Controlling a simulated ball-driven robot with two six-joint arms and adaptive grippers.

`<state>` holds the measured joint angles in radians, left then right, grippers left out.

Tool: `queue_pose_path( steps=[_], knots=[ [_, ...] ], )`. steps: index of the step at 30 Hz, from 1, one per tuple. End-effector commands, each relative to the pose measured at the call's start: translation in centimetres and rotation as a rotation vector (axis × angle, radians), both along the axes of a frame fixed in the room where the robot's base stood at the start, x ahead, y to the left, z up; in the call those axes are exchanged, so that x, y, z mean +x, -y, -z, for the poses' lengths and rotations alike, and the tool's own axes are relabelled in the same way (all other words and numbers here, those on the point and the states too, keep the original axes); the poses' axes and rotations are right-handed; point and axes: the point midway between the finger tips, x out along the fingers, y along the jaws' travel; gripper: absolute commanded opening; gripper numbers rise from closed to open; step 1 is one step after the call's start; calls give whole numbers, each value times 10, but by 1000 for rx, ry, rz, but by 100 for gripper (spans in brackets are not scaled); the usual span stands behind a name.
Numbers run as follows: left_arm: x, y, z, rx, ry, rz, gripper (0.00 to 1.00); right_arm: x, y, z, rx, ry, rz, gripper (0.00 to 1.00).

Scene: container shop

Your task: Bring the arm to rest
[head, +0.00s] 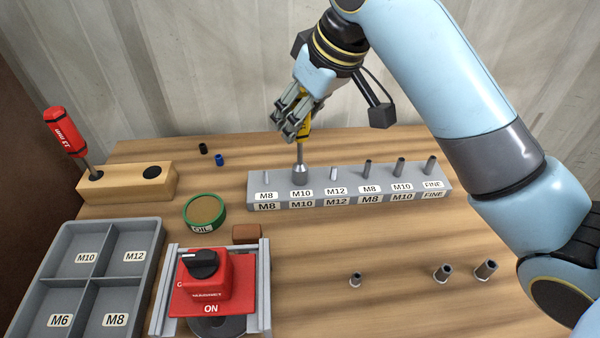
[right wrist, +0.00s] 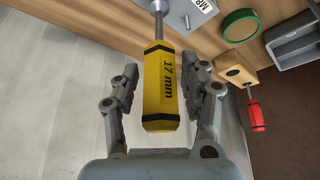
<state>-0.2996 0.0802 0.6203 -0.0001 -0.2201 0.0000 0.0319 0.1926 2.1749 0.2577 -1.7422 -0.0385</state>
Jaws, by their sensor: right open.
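My right gripper (head: 290,116) is open around the yellow handle of a 17 mm nut driver (head: 300,150). In the right wrist view the driver's yellow handle (right wrist: 160,88) stands between the two spread fingers (right wrist: 165,95), with a visible gap on each side. The driver stands upright, its socket end over the first M10 place of the grey labelled rack (head: 350,186). My left gripper is not in view.
A red 13 mm driver (head: 62,132) stands in the wooden block (head: 130,184). An OIL tin (head: 205,211), a grey sorting tray (head: 70,282) and a red switch unit (head: 210,285) are at left. Several small fasteners (head: 442,272) stand front right. A corrugated wall (head: 200,70) is behind.

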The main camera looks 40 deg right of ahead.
Motion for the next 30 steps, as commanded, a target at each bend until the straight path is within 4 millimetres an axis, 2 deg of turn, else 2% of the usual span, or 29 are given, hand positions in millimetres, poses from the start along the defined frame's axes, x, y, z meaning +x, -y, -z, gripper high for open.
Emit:
queue_pose_path(
  steps=[2,4,12,14,30],
  knots=[
    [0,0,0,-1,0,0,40,0,0,0,-2,0,-13,45],
    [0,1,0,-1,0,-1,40,0,3,0,-8,-2,-123,45],
    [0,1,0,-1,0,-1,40,2,1,-1,4,-1,-919,45],
    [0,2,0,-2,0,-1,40,2,0,-1,4,0,-1020,45],
    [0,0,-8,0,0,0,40,-1,1,-1,1,0,-1048,45]
  ],
)
